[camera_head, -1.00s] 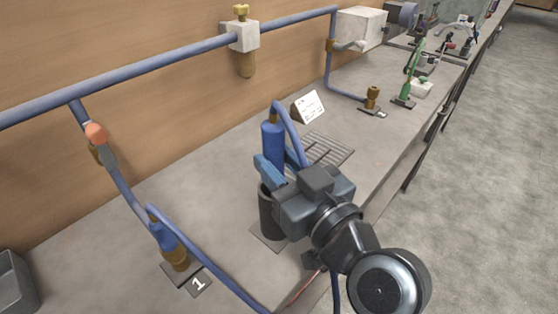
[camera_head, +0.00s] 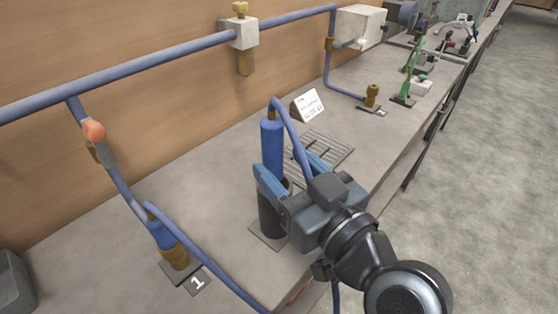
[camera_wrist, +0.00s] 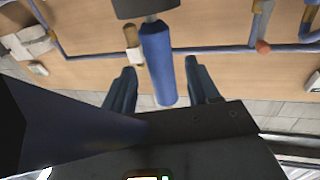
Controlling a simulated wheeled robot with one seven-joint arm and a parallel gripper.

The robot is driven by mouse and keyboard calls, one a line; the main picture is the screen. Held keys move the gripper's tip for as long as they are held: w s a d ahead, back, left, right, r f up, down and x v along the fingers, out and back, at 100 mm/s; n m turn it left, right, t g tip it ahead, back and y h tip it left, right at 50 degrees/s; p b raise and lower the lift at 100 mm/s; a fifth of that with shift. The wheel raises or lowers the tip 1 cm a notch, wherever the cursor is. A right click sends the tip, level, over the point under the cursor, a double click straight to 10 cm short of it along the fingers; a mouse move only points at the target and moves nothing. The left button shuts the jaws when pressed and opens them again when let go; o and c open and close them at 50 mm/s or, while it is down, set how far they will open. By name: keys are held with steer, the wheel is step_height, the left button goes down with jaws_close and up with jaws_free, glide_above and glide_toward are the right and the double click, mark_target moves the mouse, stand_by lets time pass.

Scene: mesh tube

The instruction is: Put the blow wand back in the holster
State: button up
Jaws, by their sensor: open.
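The blow wand (camera_head: 272,146) is a blue cylinder with a brass fitting and a blue hose at its top. It stands about upright over the black cup-shaped holster (camera_head: 269,216). In the wrist view the wand (camera_wrist: 158,60) shows a thin grey stem running to the dark holster (camera_wrist: 146,8), so its lower end seems to be inside. How deep it sits is hidden. My gripper (camera_head: 287,163) is open, its blue fingers apart; in the wrist view (camera_wrist: 161,68) they lie on either side of the wand with gaps.
A blue pipe (camera_head: 150,76) with a valve runs along the wooden wall. A second hose ends at a brass fitting near the "1" plate (camera_head: 197,283). A slotted grate (camera_head: 318,158) and a white card (camera_head: 309,104) are behind the holster. A grey bin (camera_head: 12,282) is at left.

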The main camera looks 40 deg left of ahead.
steer(key=b+v, duration=0.2)
steer(key=v, duration=0.7)
steer(key=shift+s+d, duration=0.15)
steer(key=shift+d, duration=0.15)
steer(key=s+d+f+m+t+h, duration=0.3)
steer(key=d+f+m+t+h, duration=0.15)
steer(key=d+f, duration=0.5)
steer(key=s+d+f+m+t+h, duration=0.3)
steer(key=d+f+m+h, duration=0.3)
steer(key=d, duration=0.6)
steer(key=s+d+r+m+h, duration=0.1)
steer(key=s+d+h, duration=0.2)
steer(key=s, duration=0.6)
steer(key=s+d+r+m+t+h, duration=0.1)
steer(key=s+d+r+m+h, duration=0.1)
steer(key=s+d, duration=0.5)
steer(key=shift+s+h, duration=0.75)
steer(key=shift+s, duration=0.1)
steer(key=shift+r+m, duration=0.15)
steer(key=shift+m, duration=0.1)
